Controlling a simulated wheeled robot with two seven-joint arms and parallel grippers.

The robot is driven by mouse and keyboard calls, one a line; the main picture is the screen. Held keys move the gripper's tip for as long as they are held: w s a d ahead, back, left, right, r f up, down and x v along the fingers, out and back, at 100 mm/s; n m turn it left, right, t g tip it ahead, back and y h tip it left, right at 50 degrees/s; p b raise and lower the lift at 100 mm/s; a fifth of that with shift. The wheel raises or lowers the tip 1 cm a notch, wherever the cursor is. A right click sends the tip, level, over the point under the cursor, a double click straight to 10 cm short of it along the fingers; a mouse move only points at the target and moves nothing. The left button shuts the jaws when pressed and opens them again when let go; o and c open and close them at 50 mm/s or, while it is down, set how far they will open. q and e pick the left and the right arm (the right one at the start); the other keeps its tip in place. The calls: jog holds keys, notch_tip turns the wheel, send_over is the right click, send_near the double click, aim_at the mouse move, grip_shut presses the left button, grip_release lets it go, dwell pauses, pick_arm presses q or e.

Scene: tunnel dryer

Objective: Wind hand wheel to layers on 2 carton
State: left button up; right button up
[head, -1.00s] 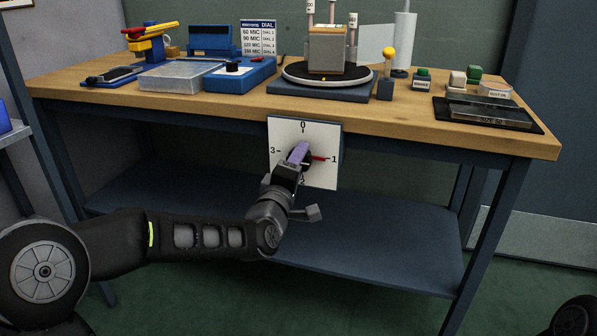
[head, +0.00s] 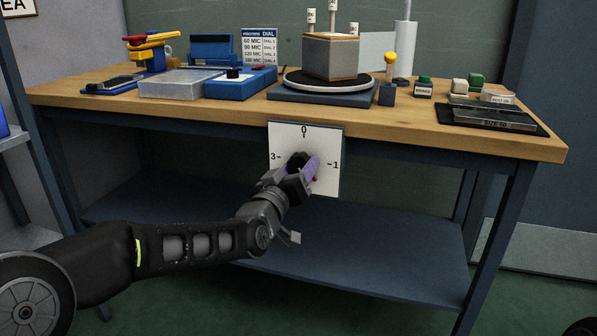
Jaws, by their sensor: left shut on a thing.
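The hand wheel (head: 297,161) is a dark knob on a white dial plate (head: 332,133) hanging under the table's front edge. Marks 0, 1 and 3 show; the lower mark is hidden by my arm. A red pointer (head: 315,179) sticks out to the lower right, below mark 1. My left gripper (head: 304,170), with purple finger pads, is shut on the hand wheel and covers most of it. A grey-brown carton (head: 331,58) stands on a round turntable (head: 297,84), turned at an angle. My right gripper is out of view.
On the wooden table (head: 200,107) stand a microns dial chart (head: 259,46), a blue box with a black knob (head: 240,82), a clear tray (head: 180,84), a yellow-knobbed lever (head: 389,75) and a black tray (head: 492,118). The blue lower shelf (head: 380,260) is clear.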

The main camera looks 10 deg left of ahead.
pick_arm(q)
jog(key=m, duration=0.3)
jog(key=shift+m+g+p, duration=0.3)
jog(key=shift+m, duration=1.5)
jog(key=shift+f, duration=0.1)
jog(key=o, duration=1.4)
jog(key=shift+c, duration=0.2)
jog(key=s+a+p, duration=0.1)
jog(key=s, duration=0.6)
jog(key=shift+s+p, duration=0.3)
jog(key=shift+s, duration=0.05)
